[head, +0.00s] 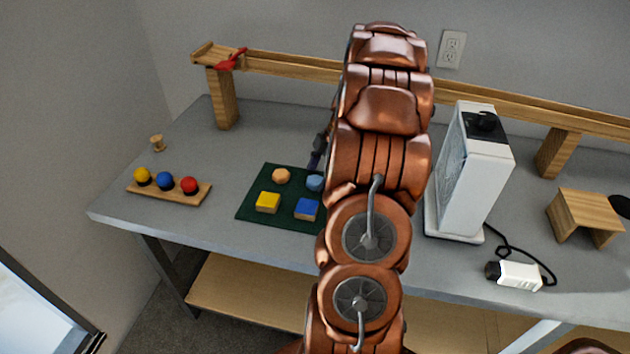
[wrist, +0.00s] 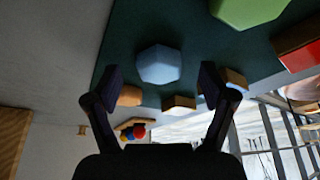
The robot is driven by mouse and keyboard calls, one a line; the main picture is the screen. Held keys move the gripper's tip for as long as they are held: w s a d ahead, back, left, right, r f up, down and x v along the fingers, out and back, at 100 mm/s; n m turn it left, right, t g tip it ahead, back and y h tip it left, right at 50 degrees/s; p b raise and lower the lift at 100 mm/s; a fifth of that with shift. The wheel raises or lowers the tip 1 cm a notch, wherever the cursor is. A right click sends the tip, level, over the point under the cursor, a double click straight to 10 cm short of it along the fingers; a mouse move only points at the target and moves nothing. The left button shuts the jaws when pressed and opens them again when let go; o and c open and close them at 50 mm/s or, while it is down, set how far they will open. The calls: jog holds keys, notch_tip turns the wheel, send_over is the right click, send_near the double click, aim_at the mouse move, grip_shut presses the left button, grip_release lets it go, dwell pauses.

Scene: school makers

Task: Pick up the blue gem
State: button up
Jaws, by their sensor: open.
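The blue gem (head: 315,183) is a light blue faceted piece on the dark green mat (head: 249,213), partly hidden by my arm in the head view. In the wrist view the blue gem (wrist: 158,64) sits upper centre, between and just beyond the two fingertips. My gripper (wrist: 160,78) is open and empty, one dark finger on each side of the gem in the picture. I cannot tell its exact height above the gem. In the head view only a dark bit of my gripper (head: 318,155) shows beside my arm.
On the mat are an orange piece (head: 281,176), a yellow block (head: 268,203) and a blue block (head: 307,209). Green (wrist: 248,10) and red (wrist: 302,56) pieces lie close by in the wrist view. A ball rack (head: 170,193) stands left, a white machine (head: 470,175) right.

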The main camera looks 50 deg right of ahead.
jog(key=shift+f, duration=0.2)
jog(key=c, duration=1.2)
jog(key=shift+r, duration=0.1)
